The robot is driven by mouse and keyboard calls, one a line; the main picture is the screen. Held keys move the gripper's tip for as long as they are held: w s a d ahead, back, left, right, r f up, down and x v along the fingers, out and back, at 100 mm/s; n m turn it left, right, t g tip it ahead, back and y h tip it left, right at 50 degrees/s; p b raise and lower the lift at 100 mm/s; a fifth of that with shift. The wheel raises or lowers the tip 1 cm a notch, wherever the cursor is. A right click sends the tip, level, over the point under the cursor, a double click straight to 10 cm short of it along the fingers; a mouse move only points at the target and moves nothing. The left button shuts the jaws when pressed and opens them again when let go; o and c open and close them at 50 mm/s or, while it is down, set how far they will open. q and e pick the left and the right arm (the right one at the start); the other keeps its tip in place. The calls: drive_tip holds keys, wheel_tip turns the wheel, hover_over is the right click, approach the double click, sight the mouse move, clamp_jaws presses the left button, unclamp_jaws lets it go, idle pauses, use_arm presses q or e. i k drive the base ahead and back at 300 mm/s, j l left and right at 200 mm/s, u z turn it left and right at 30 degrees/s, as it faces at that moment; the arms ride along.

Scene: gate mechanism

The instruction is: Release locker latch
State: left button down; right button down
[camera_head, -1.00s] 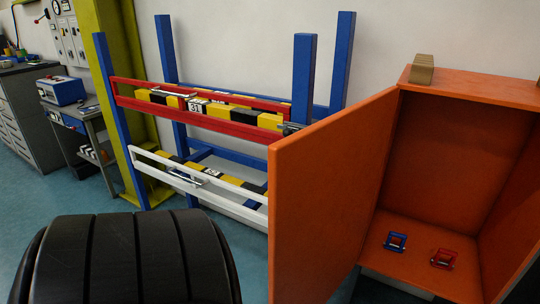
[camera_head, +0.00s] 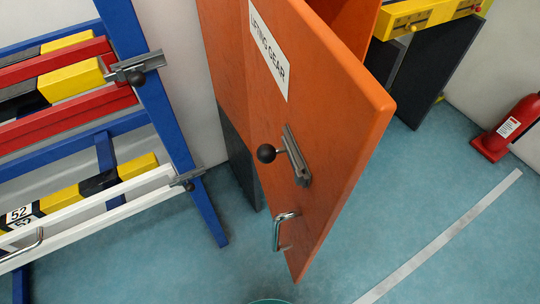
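The orange locker door (camera_head: 325,110) stands open in the middle of the head view, its outer face with a "LIFTING GEAR" label (camera_head: 268,48) towards me. The locker latch, a grey metal bar (camera_head: 297,155) with a black ball knob (camera_head: 266,153), is mounted on this face. A bent chrome handle (camera_head: 279,231) sits below it. Nothing touches the latch or the handle. Part of the locker's orange interior (camera_head: 345,14) shows behind the door's top. Neither of my grippers is in view.
A blue rack post (camera_head: 160,100) stands to the left, with a red gate bar (camera_head: 70,122) and a white gate bar (camera_head: 90,213), each with a small latch. A red extinguisher (camera_head: 508,128) stands at the right. The floor in front is largely clear.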

sight(266, 153)
drive_tip(key=j+z, duration=0.15)
drive_tip(key=j, duration=0.25)
drive_tip(key=k+j+z, duration=0.15)
drive_tip(key=j, duration=0.2)
drive_tip(key=j+z, duration=0.15)
drive_tip(key=j, duration=0.25)
drive_tip(key=k+j+z, duration=0.15)
drive_tip(key=j, duration=0.2)
drive_tip(key=k+j+z, duration=0.15)
drive_tip(key=j, duration=0.2)
drive_tip(key=k+j+z, duration=0.15)
drive_tip(key=j, duration=0.2)
